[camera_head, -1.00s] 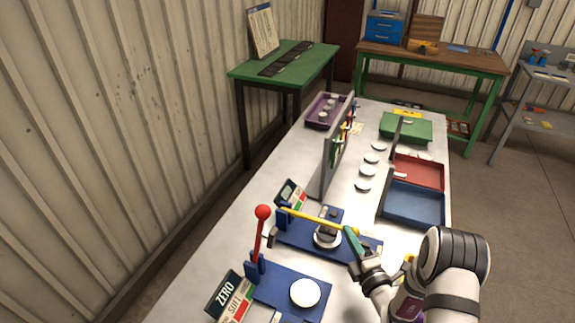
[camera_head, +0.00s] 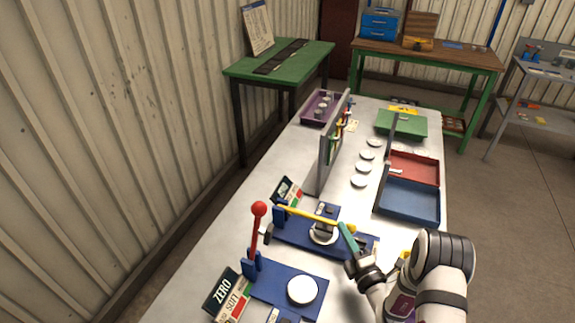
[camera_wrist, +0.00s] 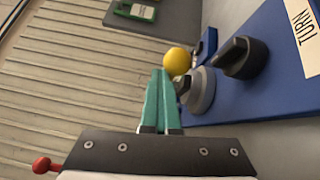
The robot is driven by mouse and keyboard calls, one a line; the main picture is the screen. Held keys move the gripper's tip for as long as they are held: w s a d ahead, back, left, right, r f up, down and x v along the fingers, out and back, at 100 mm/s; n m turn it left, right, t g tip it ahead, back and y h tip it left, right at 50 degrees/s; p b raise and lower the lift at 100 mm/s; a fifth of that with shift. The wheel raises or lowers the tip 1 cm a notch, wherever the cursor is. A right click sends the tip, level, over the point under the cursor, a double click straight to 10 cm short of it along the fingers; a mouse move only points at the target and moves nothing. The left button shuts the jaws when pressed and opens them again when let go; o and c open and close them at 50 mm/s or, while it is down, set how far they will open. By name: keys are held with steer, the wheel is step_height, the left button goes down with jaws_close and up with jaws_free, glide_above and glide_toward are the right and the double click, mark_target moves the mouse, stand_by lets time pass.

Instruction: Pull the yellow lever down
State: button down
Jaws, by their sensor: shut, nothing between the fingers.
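The yellow lever (camera_head: 305,214) extends from a bracket on a blue base plate (camera_head: 285,237) and lies almost level, pointing right. Its yellow ball end shows in the wrist view (camera_wrist: 178,61). My gripper (camera_head: 346,231) has teal fingers that are shut and empty. The fingertips are right at the lever's ball end; in the wrist view, the gripper (camera_wrist: 160,76) has its tips just below the ball in the picture. I cannot tell whether they touch. A round white-and-dark piece (camera_head: 322,233) sits on the plate under the lever.
A red-ball lever (camera_head: 257,228) stands upright on a nearer blue plate with a white disc (camera_head: 302,290). A black knob (camera_wrist: 240,57) is beside a TURN label. An upright grey panel (camera_head: 328,155) and red and blue trays (camera_head: 408,200) stand farther along the table.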

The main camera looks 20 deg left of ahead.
steer(key=f, duration=0.2)
steer(key=f+m+h, duration=0.1)
steer(key=shift+s+f+g, duration=0.1)
steer(key=shift+s+g, duration=0.2)
steer(key=shift+s, duration=0.1)
steer(key=shift+n+y, duration=0.5)
steer(key=v, duration=0.5)
steer(key=r+v, duration=0.1)
steer(key=v, duration=0.4)
steer(key=r+v, duration=0.1)
steer(key=v, duration=0.4)
steer(key=shift+d+r, duration=0.15)
steer(key=w+d+r+m+h, duration=0.2)
steer(key=w+d+m+h, duration=0.3)
steer(key=w+m, duration=0.15)
steer(key=s+d+r+m+g+h, duration=0.5)
steer(key=d+r+m+g+h, duration=0.15)
steer(key=m, duration=0.55)
steer(key=s+a+r+m+g, duration=0.2)
steer(key=s+a+m, duration=0.1)
steer(key=s, duration=0.6)
steer(key=s+a+r+m+g+y, duration=0.1)
steer(key=s+a+r+m+g, duration=0.1)
steer(key=s+m, duration=0.4)
steer(key=s+a+r+m+g, duration=0.3)
steer(key=s+m, duration=0.2)
steer(key=s, duration=0.6)
steer(key=shift+s+a+r+y, duration=0.35)
steer(key=shift+s+r, duration=0.05)
